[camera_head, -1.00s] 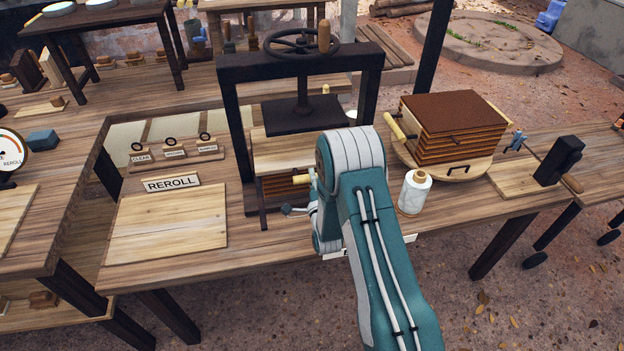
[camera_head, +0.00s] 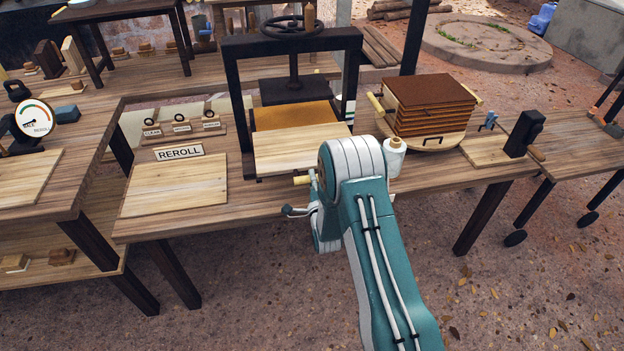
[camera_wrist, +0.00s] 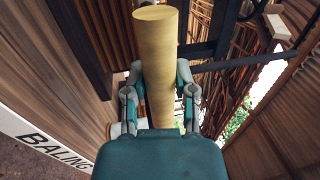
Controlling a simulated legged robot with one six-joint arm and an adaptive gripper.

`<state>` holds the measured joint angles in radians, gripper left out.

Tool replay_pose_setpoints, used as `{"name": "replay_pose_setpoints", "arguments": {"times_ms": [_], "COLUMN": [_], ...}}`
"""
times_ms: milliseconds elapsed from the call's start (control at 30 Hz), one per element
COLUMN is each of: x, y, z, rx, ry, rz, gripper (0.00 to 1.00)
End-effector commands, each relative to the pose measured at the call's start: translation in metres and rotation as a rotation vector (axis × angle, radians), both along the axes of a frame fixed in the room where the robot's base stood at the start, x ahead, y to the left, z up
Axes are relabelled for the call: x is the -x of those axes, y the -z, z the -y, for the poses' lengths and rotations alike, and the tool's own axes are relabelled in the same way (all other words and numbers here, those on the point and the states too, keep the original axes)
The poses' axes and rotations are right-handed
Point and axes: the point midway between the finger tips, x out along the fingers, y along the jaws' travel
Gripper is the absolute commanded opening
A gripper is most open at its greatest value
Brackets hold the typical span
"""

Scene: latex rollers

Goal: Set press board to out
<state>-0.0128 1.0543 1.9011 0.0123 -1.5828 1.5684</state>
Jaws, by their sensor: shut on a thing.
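The press board (camera_head: 300,153) is a pale wooden board at the front of the black press frame (camera_head: 236,85). It sticks out toward me past the posts, and an orange-brown surface (camera_head: 293,116) shows behind it under the black plate (camera_head: 295,91). A pale yellow handle (camera_head: 302,180) shows at the board's front, partly behind my arm. In the wrist view, my gripper (camera_wrist: 159,85) is shut around this yellow cylindrical handle (camera_wrist: 157,45). In the head view, my arm hides most of the gripper.
A white spool (camera_head: 394,160) stands right of my arm. Beyond it, brown sheets (camera_head: 432,90) are stacked on a round wooden board. A REROLL sign (camera_head: 179,152) and a bare wooden board (camera_head: 175,188) lie left of the press. The floor before the table is clear.

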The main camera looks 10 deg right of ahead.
Motion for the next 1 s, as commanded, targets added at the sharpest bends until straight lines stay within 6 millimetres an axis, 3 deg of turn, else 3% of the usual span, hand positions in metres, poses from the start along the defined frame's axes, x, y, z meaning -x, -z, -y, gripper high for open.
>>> {"name": "replay_pose_setpoints", "arguments": {"times_ms": [433, 467, 500, 533, 1000], "x": [0.0033, 0.0033, 0.0033, 0.0032, 0.0086], "y": [0.0060, 0.0060, 0.0060, 0.0057, 0.0032], "z": [0.0001, 0.0001, 0.0001, 0.0001, 0.0000], "rx": [0.000, 0.000, 0.000, 0.000, 0.000], "ry": [0.000, 0.000, 0.000, 0.000, 0.000], "rz": [-0.016, -0.016, -0.016, -0.015, -0.006], "gripper": [0.00, 0.44, 0.62, 0.71, 0.71]}}
